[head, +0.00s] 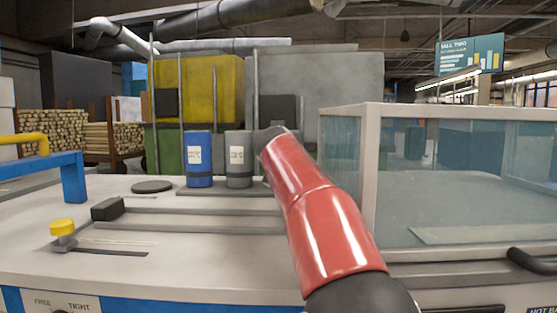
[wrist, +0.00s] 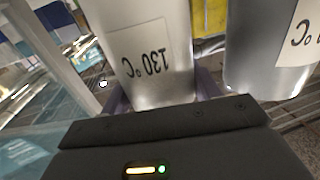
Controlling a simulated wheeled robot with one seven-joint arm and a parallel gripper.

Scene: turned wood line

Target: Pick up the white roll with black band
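A pale whitish-grey cylinder (wrist: 150,75) with a label reading 130°C, upside down, fills the middle of the wrist view. It may be the white roll; no black band shows on it, and its ends are cut off or hidden. The purplish fingers of my gripper (wrist: 162,95) lie on either side of it, very close; I cannot tell whether they press on it. In the head view my red arm reaches to the back of the table, and its dark end (head: 270,138) hides the fingers and whatever is between them.
A darker grey cylinder (wrist: 262,55) stands close beside the pale one; it also shows in the head view (head: 238,160). A blue labelled cylinder (head: 199,160) stands left of it. A glass-walled enclosure (head: 345,150) is at right. A black disc (head: 152,186) lies at left.

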